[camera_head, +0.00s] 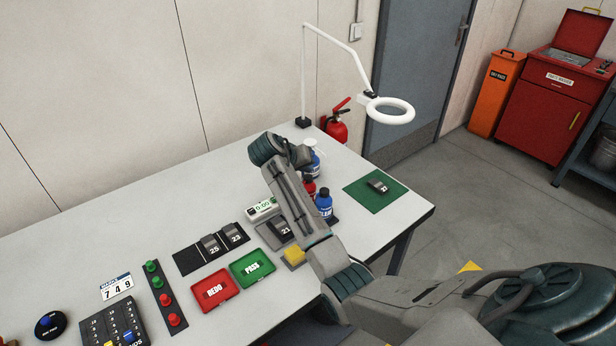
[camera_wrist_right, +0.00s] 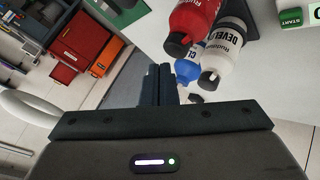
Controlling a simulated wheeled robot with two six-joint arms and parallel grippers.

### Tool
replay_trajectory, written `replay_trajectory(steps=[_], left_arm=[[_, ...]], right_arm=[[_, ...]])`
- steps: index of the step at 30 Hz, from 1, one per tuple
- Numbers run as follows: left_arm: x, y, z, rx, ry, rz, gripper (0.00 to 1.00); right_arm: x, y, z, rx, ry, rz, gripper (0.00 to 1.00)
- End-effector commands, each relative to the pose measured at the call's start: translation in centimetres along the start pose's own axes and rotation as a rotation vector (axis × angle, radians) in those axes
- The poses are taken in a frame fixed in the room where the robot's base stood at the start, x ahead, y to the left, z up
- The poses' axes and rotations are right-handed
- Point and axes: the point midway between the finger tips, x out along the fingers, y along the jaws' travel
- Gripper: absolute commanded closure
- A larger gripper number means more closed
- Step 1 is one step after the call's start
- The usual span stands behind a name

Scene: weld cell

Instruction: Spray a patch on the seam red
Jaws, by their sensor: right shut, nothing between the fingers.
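A red bottle (camera_head: 309,187) and a blue bottle (camera_head: 323,203) stand on the table, partly hidden by my right arm. A white-topped bottle with a blue label (camera_head: 312,158) stands behind them. The right wrist view shows the red bottle (camera_wrist_right: 194,18), a white developer bottle (camera_wrist_right: 226,48) and the blue bottle (camera_wrist_right: 187,68) close by. My right gripper (camera_wrist_right: 158,72) is shut and empty, apart from the bottles. A dark seam piece (camera_head: 380,187) lies on a green mat (camera_head: 362,199) to the right. Other numbered pieces (camera_head: 222,243) sit on dark holders. My left gripper is out of view.
A timer (camera_head: 263,207), red REDO tray (camera_head: 214,290) and green PASS tray (camera_head: 253,268) lie left of my right arm. A ring lamp (camera_head: 390,110) overhangs the table's far right. A fire extinguisher (camera_head: 337,127) stands behind. The mat's right side is clear.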

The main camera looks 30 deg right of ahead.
Motion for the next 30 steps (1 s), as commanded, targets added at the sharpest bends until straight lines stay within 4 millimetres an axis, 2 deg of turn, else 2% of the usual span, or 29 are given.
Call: replay_trajectory(steps=[30], left_arm=[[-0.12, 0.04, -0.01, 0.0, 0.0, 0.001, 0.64]], right_arm=[[0.7, -0.51, 0.53, 0.0, 0.0, 0.0, 1.0]])
